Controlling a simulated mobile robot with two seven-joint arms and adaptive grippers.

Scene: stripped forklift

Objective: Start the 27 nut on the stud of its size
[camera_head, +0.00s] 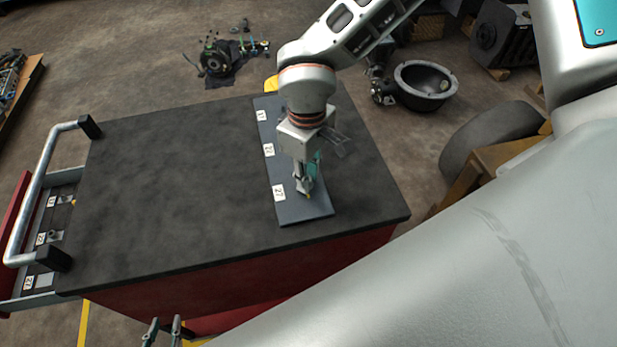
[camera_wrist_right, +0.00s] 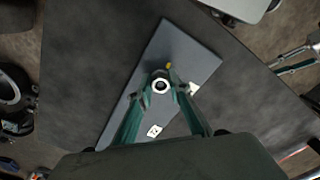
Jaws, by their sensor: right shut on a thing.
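My right gripper (camera_head: 306,192) points down over the near end of the grey plate (camera_head: 297,213), close to the label 27 (camera_head: 279,191). In the right wrist view, its fingers (camera_wrist_right: 160,88) are shut on a ring-shaped nut (camera_wrist_right: 160,86) with a dark hole. A small yellow spot (camera_wrist_right: 168,65) shows on the plate just beyond the nut; I cannot tell if it is a stud tip. The studs are otherwise hidden, and contact between nut and stud cannot be seen. My left gripper (camera_head: 163,332) is open and empty, low in front of the bench.
The plate lies on a dark bench top (camera_head: 180,180), clear to the left. Two more labels (camera_head: 268,150) run along the plate. An open drawer (camera_head: 45,260) with labelled compartments and a metal handle (camera_head: 35,190) stand at the left. Machine parts lie on the floor behind.

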